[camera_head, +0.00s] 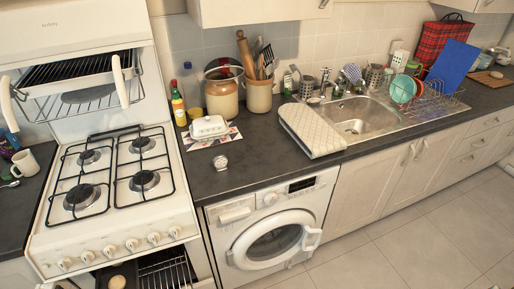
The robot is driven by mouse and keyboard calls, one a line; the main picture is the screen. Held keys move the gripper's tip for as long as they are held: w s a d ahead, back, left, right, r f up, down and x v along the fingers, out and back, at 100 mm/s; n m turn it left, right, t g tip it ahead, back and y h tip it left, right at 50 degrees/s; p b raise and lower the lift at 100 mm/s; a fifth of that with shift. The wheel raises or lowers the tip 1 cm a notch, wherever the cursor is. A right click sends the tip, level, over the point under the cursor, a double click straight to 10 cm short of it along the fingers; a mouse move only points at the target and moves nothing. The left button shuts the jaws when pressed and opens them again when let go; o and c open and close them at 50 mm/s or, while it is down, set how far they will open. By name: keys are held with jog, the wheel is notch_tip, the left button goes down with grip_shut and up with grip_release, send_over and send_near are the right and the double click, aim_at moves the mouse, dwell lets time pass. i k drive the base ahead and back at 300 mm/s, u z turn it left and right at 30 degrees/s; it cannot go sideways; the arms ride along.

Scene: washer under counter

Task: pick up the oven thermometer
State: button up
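A small round silver-rimmed object with a pale face, which looks like the oven thermometer (220,162), stands on the dark worktop (255,165) above the washing machine. It sits near the front of the worktop, just in front of a white butter dish (208,127) on a patterned mat. Its face is too small to read. Nothing touches it that I can see. I cannot make out my gripper in this view.
The gas cooker (120,190) stands to the left. A folded quilted cloth (312,128) lies right of the thermometer, by the sink (362,115). Crocks and bottles stand behind. The worktop around the thermometer is clear, and the tiled floor (400,240) is open at lower right.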

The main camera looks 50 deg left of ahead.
aim_at(220, 162)
jog(key=u, duration=0.05)
jog(key=i, duration=0.9)
jog(key=u, duration=4.3)
jog(key=i, duration=1.05)
jog(key=z, duration=0.15)
